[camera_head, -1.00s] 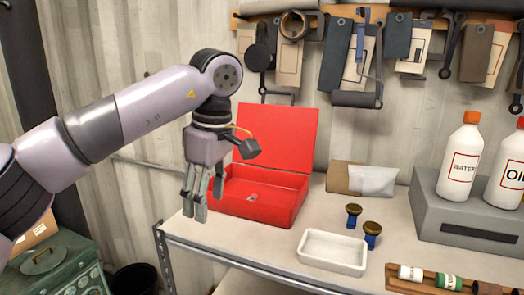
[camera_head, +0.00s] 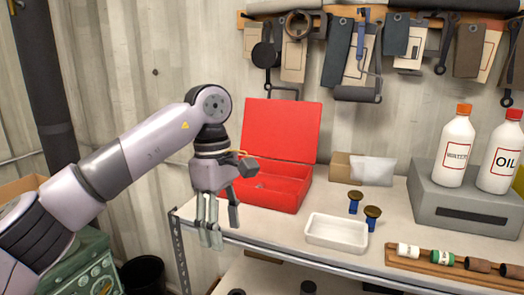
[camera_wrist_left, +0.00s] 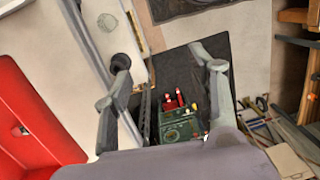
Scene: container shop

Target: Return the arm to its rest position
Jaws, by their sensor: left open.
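My left arm comes in from the left in the head view. Its gripper (camera_head: 217,226) points down with its fingers apart and nothing between them. It hangs in front of the bench's left corner, just left of the open red box (camera_head: 272,206). The left wrist view also shows the open gripper (camera_wrist_left: 165,80), with the red box (camera_wrist_left: 38,115) at the left edge. My right gripper is in neither view.
The bench (camera_head: 283,230) bears a white tray (camera_head: 336,233), two brown-topped blue items (camera_head: 372,213), a grey block (camera_head: 460,203) with white bottles (camera_head: 455,150), and a wooden rack (camera_head: 425,266) of small containers. A green case (camera_head: 85,275) and a black bin (camera_head: 143,273) stand below left.

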